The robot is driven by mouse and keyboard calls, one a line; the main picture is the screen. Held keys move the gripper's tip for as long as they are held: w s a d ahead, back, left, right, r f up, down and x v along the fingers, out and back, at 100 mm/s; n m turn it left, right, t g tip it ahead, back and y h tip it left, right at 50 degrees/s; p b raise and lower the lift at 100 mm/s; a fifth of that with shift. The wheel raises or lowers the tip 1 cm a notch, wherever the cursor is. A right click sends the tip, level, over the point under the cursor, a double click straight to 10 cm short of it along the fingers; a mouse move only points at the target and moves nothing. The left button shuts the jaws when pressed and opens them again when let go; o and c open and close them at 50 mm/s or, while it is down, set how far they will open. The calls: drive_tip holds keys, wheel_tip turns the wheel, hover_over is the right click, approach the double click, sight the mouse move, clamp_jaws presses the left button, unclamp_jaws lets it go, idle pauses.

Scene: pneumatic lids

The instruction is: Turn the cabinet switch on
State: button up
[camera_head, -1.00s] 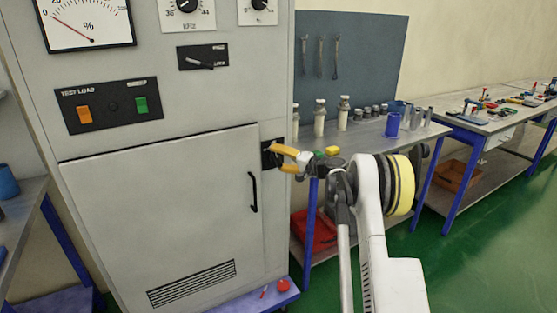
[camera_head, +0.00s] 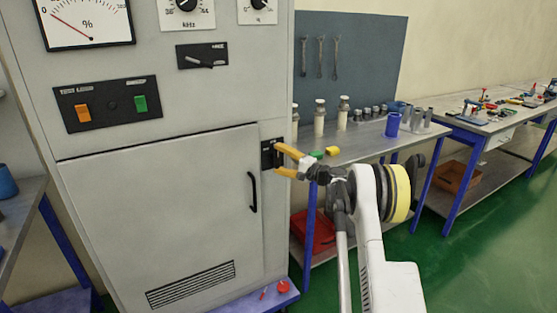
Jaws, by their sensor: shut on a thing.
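The grey cabinet (camera_head: 180,190) fills the left half of the head view. Its small black switch plate (camera_head: 267,148) sits on the right edge, to the right of the door. My gripper (camera_head: 279,158), with yellow fingers, is at this plate from the right. The fingers are one above the other, with their tips at the plate, shut on the cabinet switch. The switch itself is small and mostly hidden between the fingertips, so its position cannot be read.
The cabinet door has a black handle (camera_head: 252,192) just below left of my gripper. An orange button (camera_head: 83,113) and a green button (camera_head: 140,104) are on a black panel above. A workbench (camera_head: 365,140) with bottles and a blue cup (camera_head: 392,124) stands behind my arm.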

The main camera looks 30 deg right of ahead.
drive_tip(key=o, duration=1.2)
drive_tip(key=shift+s, duration=0.1)
drive_tip(key=v, duration=1.2)
